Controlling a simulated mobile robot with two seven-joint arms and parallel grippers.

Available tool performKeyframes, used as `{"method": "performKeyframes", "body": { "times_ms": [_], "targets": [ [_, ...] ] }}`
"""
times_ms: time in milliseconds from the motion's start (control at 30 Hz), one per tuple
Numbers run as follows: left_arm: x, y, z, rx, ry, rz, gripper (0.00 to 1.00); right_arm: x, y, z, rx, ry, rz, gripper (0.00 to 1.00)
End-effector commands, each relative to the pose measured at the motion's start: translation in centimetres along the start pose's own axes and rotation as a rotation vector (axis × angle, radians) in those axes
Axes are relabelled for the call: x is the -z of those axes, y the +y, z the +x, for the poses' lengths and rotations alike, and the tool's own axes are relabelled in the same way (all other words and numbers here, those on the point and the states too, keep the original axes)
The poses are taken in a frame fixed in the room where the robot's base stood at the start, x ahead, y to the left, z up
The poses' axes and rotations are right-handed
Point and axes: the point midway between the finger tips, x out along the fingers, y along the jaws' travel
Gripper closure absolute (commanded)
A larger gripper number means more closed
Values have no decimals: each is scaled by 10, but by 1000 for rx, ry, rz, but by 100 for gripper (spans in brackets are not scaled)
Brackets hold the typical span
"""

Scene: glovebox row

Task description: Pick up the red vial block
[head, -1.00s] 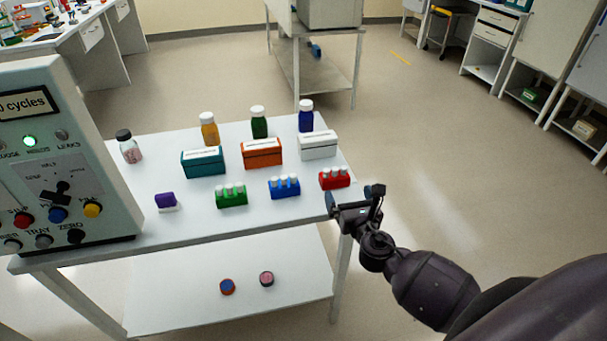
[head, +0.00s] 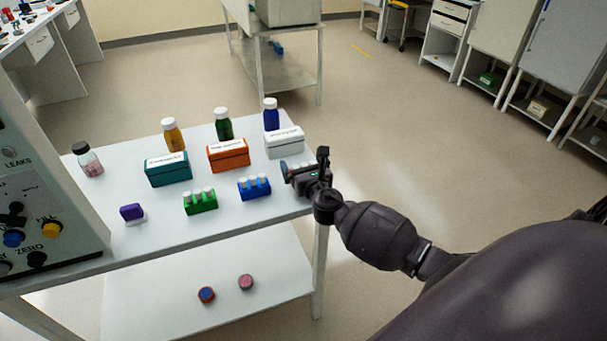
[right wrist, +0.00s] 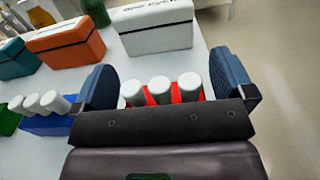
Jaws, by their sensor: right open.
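The red vial block with three white-capped vials shows in the right wrist view (right wrist: 176,97), between the two blue-padded fingers of my right gripper (right wrist: 165,82). The fingers stand apart on either side of it, and a gap shows at the left. The dark gripper body hides the block's near lower part. In the head view my right gripper (head: 303,168) is over the table's right end and hides nearly all of the red block. My left gripper is not in view.
On the white table (head: 240,222), a blue vial block (head: 254,188) stands left of my gripper, with a green block (head: 200,202) farther left. A white box (head: 284,142) stands close behind. Orange (head: 228,156) and teal (head: 168,170) boxes and several bottles stand farther back-left. Open floor lies to the right.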

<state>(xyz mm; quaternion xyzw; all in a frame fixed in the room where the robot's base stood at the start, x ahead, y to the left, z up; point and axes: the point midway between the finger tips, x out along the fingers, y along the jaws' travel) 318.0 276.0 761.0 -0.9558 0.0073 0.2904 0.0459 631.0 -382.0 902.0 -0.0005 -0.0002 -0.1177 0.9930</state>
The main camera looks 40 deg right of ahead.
Motion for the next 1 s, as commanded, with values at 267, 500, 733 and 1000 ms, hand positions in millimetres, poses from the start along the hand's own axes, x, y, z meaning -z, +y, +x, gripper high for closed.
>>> {"method": "performKeyframes", "body": {
  "times_ms": [267,500,733,1000],
  "targets": [
    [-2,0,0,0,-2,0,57,0,0,8,0,1,1,0],
    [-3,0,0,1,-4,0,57,0,0,8,0,1,1,24],
    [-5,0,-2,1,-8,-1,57,0,0,8,0,0,1,46],
    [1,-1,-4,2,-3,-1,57,-11,0,8,0,-3,1,46]
  ]
}}
